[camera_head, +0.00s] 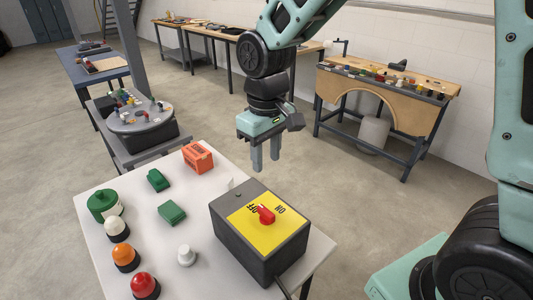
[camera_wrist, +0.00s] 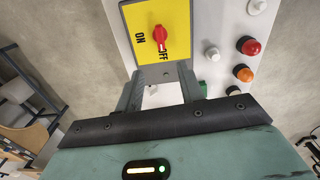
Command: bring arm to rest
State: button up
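My gripper (camera_head: 266,160) hangs with its fingers pointing down, above and behind the switch box as seen in the head view. Its two fingers are apart with nothing between them; the gap also shows in the wrist view (camera_wrist: 160,95). The dark grey switch box (camera_head: 239,246) stands on the white table and has a yellow top face (camera_head: 273,236) marked ON and OFF. Its red knob (camera_head: 266,215) seems to point toward OFF. The knob also shows in the wrist view (camera_wrist: 160,36), beyond the fingertips and apart from them.
The white table (camera_head: 187,228) holds a green round part (camera_head: 103,205), red (camera_head: 144,287), orange (camera_head: 125,257) and white domed parts, green blocks and an orange box (camera_head: 198,157). A grey round table (camera_head: 142,123) and a wooden workbench (camera_head: 400,102) stand behind. Floor between them is clear.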

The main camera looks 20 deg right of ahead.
jog(key=shift+r, duration=0.35)
jog(key=s+a+f+n+b, duration=0.1)
jog(key=s+a, duration=0.2)
jog(key=s, duration=0.7)
jog(key=s+a+f+n+b, duration=0.1)
jog(key=s+a+n, duration=0.1)
jog(key=s, duration=0.8)
jog(key=shift+a+f+y+b, duration=0.3)
jog(key=shift+a+f+b, duration=0.1)
jog(key=shift+a, duration=0.25)
